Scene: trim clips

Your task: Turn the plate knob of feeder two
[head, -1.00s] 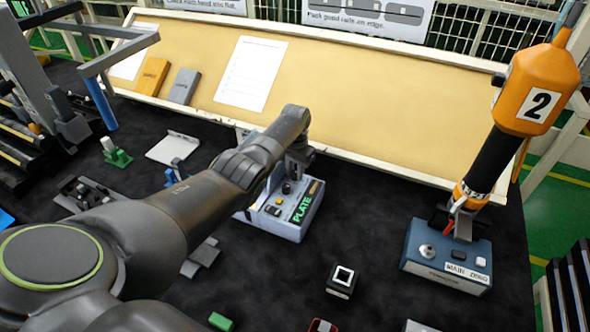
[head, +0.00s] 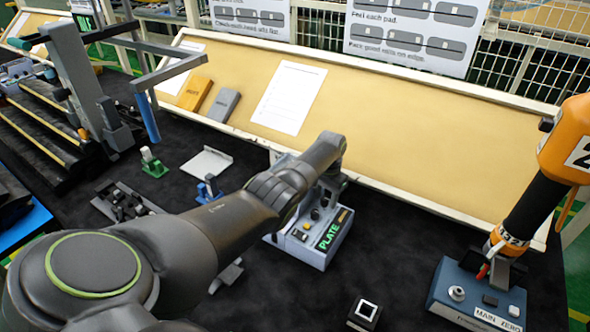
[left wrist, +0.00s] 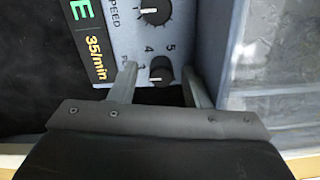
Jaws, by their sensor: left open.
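A grey-blue control box (head: 298,252) with a green PLATE display stands on the black bench in the head view. Knobs and buttons show on its top face. In the left wrist view, a dark round knob (left wrist: 162,74) with a white pointer mark and the numbers 3, 4 and 5 near it lies between the fingers of my left gripper (left wrist: 160,75). The fingers are open, one on each side; I cannot tell whether they touch it. A second knob (left wrist: 154,10), marked SPEED, lies above it. My left arm hides part of the box in the head view.
A small black block (head: 364,312) stands between the boxes. Brackets and a green clip (head: 152,163) lie at left. A cream sloped board (head: 390,140) runs along the back.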

